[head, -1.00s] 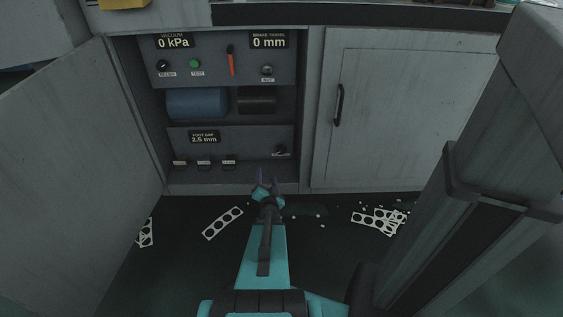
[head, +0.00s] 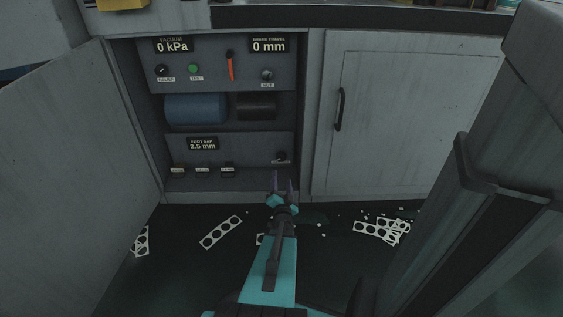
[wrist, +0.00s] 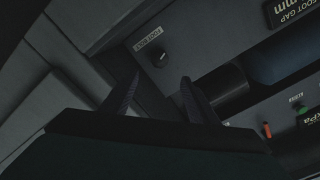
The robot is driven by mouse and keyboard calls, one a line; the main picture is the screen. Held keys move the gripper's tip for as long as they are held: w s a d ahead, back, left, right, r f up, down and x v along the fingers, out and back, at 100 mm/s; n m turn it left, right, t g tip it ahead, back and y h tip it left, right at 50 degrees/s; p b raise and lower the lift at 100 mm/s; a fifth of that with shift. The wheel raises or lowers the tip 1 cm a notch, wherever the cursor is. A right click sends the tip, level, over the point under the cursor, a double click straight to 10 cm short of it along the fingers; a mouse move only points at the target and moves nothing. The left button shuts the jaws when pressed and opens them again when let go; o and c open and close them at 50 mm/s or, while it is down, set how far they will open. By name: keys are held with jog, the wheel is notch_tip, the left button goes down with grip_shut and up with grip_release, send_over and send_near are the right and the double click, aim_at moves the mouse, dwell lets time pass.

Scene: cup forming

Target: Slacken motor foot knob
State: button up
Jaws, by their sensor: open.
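The motor foot knob (head: 281,158) is a small dark knob at the right end of the lower panel inside the open cabinet. In the wrist view the knob (wrist: 159,60) stands out from the grey panel beside a small white label, and lies just beyond and between my fingertips. My gripper (head: 283,181) is open and empty, just below and in front of the knob in the head view. Both dark fingers show apart in the wrist view (wrist: 160,79). The foot gap display (head: 203,144) reads 2.5 mm. The blue motor (head: 195,109) lies above the lower panel.
Three small labelled blocks (head: 202,170) sit at the lower panel's left. The upper panel carries a green button (head: 194,69) and an orange lever (head: 231,67). An open door (head: 70,150) stands left, a closed door (head: 400,120) right. Punched scraps (head: 221,232) litter the floor.

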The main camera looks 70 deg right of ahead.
aim_at(281, 158)
jog(key=b+x, duration=0.3)
jog(key=x, duration=0.8)
jog(key=shift+f, duration=0.15)
jog(key=shift+x, duration=0.95)
jog(key=c, duration=0.9)
jog(key=shift+w+d, duration=0.1)
jog(key=shift+d, duration=0.15)
jog(key=shift+c, duration=0.7)
jog(key=shift+a, duration=0.35)
